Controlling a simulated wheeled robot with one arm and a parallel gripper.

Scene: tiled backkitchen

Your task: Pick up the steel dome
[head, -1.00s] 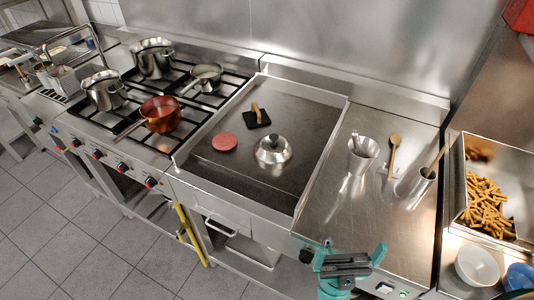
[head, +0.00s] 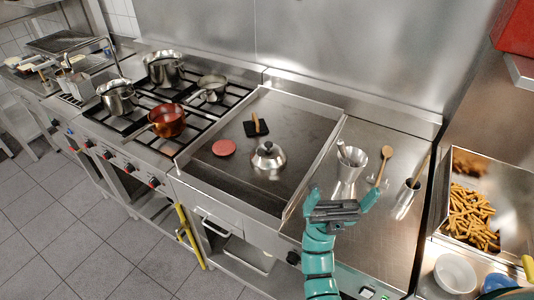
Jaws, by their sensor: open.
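The steel dome (head: 268,157) sits upright on the dark griddle plate (head: 222,185), with a dark knob on top. My gripper (head: 341,192) is open and empty, with its teal fingers spread. In the picture it is to the right of and below the dome, over the steel counter by the griddle's right edge. It is clearly apart from the dome.
On the griddle lie a red patty (head: 223,147) and a black press (head: 256,128) with a wooden handle. Right of the griddle stand a steel cup (head: 350,165), a wooden spoon (head: 383,164) and another steel cup (head: 405,199). The stove with a copper pan (head: 168,121) is left.

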